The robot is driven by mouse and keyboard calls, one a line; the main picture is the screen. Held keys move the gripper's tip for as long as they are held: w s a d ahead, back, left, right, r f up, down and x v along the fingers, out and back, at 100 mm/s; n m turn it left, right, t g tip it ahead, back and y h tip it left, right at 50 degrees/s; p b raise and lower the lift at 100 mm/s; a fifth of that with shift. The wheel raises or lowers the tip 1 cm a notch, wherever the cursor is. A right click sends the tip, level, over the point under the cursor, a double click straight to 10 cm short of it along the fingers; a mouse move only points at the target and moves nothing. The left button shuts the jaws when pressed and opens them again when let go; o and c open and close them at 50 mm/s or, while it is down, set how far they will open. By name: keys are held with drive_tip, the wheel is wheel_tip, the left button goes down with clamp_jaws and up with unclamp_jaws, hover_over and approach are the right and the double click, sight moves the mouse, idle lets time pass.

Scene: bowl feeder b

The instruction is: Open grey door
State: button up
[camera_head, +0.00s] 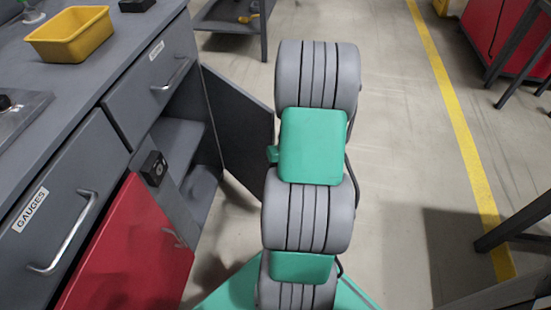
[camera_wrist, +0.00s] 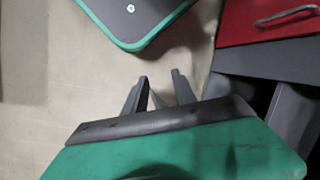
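The dark grey door (camera_head: 238,130) of the cabinet stands swung outward in the head view, hinged at the far side of the open compartment (camera_head: 190,150). Its right edge is partly hidden behind my arm. I cannot see a handle on it. My gripper (camera_wrist: 160,76) shows in the wrist view with two grey fingers apart and nothing between them but pale floor. It is hidden behind my arm in the head view. A grey cabinet panel (camera_wrist: 265,60) lies to the right of the fingers, apart from them; I cannot make out the grey door there.
The red door (camera_head: 130,250) is beside the compartment; it also shows in the wrist view (camera_wrist: 240,25). A black box (camera_head: 154,168) sits on the post between. Drawers with handles, one labelled GAUGES (camera_head: 45,230), are above. A yellow bin (camera_head: 70,35) stands on top.

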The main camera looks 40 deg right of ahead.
drive_tip(key=w+d+f+n+t+y, duration=0.1)
drive_tip(key=w+d+f+n, duration=0.1)
drive_tip(key=d+f, duration=0.35)
drive_tip(key=w+d+r+n+t, duration=0.1)
drive_tip(key=w+d+r+n, duration=0.25)
drive_tip(key=n, duration=0.45)
drive_tip(key=w+d+r+n+t, duration=0.1)
drive_tip(key=w+d+r+n, duration=0.15)
drive_tip(key=w+n, duration=0.35)
drive_tip(key=shift+n+h, duration=0.4)
drive_tip(key=shift+n, duration=0.1)
drive_tip(key=b+x, duration=0.1)
drive_tip(key=x, duration=0.4)
drive_tip(key=b+x, duration=0.1)
drive_tip(key=x, duration=0.2)
drive_tip(key=shift+s+d+f+b, duration=0.15)
drive_tip(key=shift+s+f+b, duration=0.1)
drive_tip(key=shift+b, duration=0.05)
drive_tip(key=shift+c, duration=0.4)
clamp_jaws()
drive_tip(key=shift+t, duration=0.3)
